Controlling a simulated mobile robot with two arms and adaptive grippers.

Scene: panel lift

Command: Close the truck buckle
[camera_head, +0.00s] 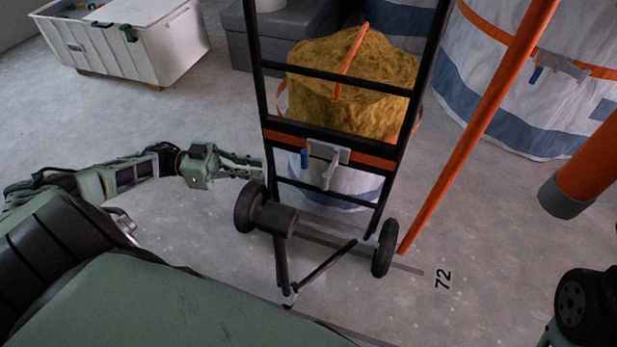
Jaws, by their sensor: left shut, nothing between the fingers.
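The truck buckle (328,155) is a grey metal piece on the orange strap (372,160) that runs across the black hand truck (258,90). Its grey lever hangs down and looks tilted away from the strap. A small blue tab (304,158) sits at the buckle's left. My left gripper (262,169) is shut and empty, just left of the hand truck's frame at about the buckle's height in the picture. I cannot tell its depth relative to the frame. My right gripper is not in view.
The hand truck holds a white-and-blue container (345,185) with yellow-brown fill (350,75). An orange pole (470,145) slants at its right. A large white bag (530,95) stands behind right. A white bin (140,50) is back left.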

